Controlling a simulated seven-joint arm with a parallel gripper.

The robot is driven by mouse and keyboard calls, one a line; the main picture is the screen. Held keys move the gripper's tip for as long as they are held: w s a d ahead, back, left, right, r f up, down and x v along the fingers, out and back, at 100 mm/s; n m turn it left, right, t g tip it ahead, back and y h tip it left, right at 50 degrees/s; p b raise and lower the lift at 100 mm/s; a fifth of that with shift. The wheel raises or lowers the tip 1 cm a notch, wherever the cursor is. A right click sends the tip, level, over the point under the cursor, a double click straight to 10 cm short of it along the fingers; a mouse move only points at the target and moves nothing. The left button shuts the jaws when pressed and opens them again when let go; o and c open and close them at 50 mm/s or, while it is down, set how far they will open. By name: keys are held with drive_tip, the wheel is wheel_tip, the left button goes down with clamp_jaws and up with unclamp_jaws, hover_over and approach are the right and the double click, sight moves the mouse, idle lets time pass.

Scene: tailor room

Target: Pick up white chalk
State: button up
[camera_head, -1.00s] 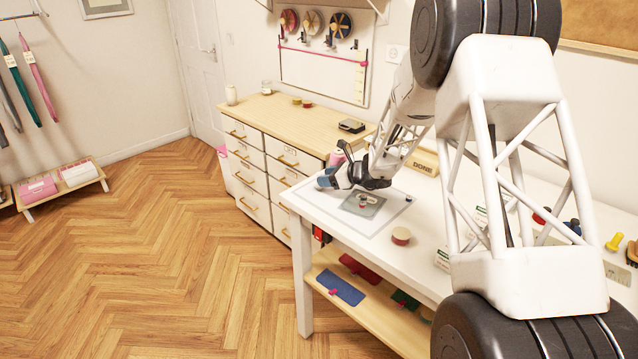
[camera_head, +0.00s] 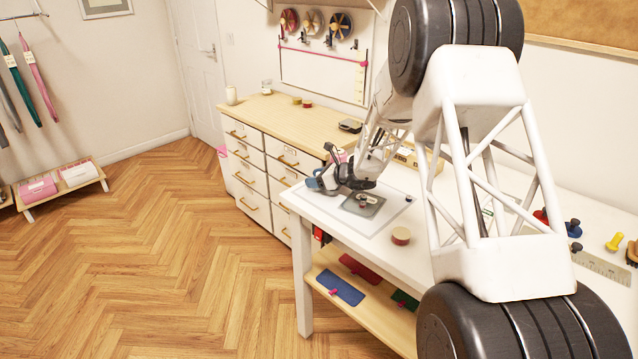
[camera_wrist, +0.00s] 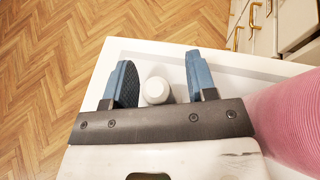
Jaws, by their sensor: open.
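A small white rounded piece, which looks like the white chalk (camera_wrist: 156,91), shows in the wrist view on the white table (camera_wrist: 125,52). It lies between the two blue fingers of my gripper (camera_wrist: 161,82), nearer the left finger, with a clear gap to the right one. My gripper is open. In the head view my gripper (camera_head: 318,181) is low over the table's far left corner, and the chalk cannot be made out there.
A pink cylinder (camera_wrist: 288,122) stands close to the right of my gripper in the wrist view. The drawer cabinet (camera_head: 270,168) stands behind.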

drive_tip(key=shift+a, duration=0.15)
idle(0.4)
clamp_jaws()
drive_tip(key=shift+r, duration=0.1)
drive_tip(key=shift+r, duration=1.4)
drive_tip(key=shift+s+r, duration=0.2)
drive_tip(key=shift+r, duration=0.05)
drive_tip(key=s+d, duration=0.1)
drive_tip(key=s, duration=0.4)
drive_tip(key=s+d+r, duration=0.1)
drive_tip(key=s, duration=0.4)
drive_tip(key=s+d, duration=0.1)
drive_tip(key=s, duration=0.4)
drive_tip(key=shift+s+r, duration=0.1)
drive_tip(key=shift+r, duration=0.1)
